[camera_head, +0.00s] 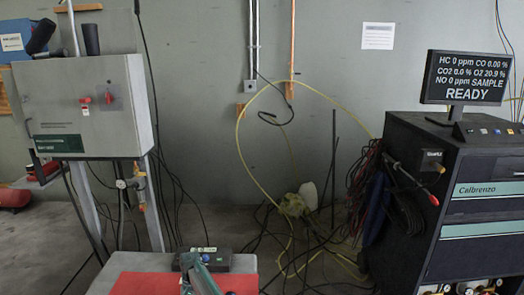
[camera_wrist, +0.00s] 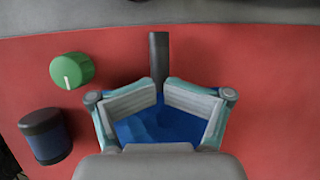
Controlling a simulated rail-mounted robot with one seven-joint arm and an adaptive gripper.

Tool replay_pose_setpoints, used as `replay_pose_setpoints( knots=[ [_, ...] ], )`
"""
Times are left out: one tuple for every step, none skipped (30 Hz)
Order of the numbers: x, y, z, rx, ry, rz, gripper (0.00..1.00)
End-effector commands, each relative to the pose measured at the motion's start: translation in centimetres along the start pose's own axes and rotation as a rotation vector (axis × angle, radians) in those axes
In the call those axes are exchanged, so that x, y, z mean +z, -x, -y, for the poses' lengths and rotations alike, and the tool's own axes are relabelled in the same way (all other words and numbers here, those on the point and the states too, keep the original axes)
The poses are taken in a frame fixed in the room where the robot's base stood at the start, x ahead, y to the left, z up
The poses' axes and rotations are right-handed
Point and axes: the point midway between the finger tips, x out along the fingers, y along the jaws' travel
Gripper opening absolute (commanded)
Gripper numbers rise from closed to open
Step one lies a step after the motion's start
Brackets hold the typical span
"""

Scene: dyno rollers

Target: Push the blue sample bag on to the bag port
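The blue sample bag (camera_wrist: 155,128) shows in the wrist view as a blue patch between my fingers, partly hidden by them and by my gripper body. A dark grey tube (camera_wrist: 159,55) runs from the narrow gap between the fingertips toward the far edge of the red mat; it looks like the bag's neck. My gripper (camera_wrist: 161,88) has its pads drawn close together around the base of this tube. In the head view only a teal part of my arm shows at the bottom, and the bag is not visible. I cannot pick out the bag port.
A green knob-like cap (camera_wrist: 72,70) and a dark blue cylinder (camera_wrist: 45,135) are left on the red mat (camera_wrist: 275,100). A black box (camera_head: 230,262) sits at the bench's back. The analyser cabinet (camera_head: 460,215) stands right, a grey control box (camera_head: 85,105) left. Hoses and cables (camera_head: 300,225) tangle between.

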Motion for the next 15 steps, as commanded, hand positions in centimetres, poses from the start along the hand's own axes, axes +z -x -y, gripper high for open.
replay_pose_setpoints(
  knots=[
    [-0.11, -0.13, -0.02, 0.0, -0.001, -0.001, 0.3],
    [-0.1, -0.11, -0.02, 0.0, -0.001, -0.001, 0.25],
    [-0.1, -0.09, -0.02, 0.0, -0.001, -0.001, 0.19],
    [-0.09, -0.07, -0.02, 0.0, -0.001, -0.001, 0.14],
    [-0.09, -0.06, -0.01, 0.0, 0.0, -0.001, 0.09],
    [-0.08, -0.03, -0.01, 0.0, 0.0, -0.001, 0.07],
    [-0.08, -0.01, -0.01, 0.0, 0.0, -0.001, 0.07],
    [-0.07, 0.02, -0.01, 0.0, 0.0, -0.001, 0.07],
    [-0.04, 0.07, -0.01, 0.0, 0.0, -0.001, 0.07],
    [-0.03, 0.12, 0.0, 0.0, 0.0, -0.001, 0.07],
    [0.0, 0.19, 0.0, 0.0, 0.0, -0.001, 0.07],
    [0.05, 0.31, 0.0, 0.0, 0.0, -0.001, 0.07],
    [0.09, 0.42, 0.0, 0.0, 0.0, -0.001, 0.07],
    [0.14, 0.53, 0.0, 0.0, 0.0, -0.001, 0.07],
    [0.22, 0.71, 0.0, 0.0, 0.0, -0.001, 0.07]
  ],
)
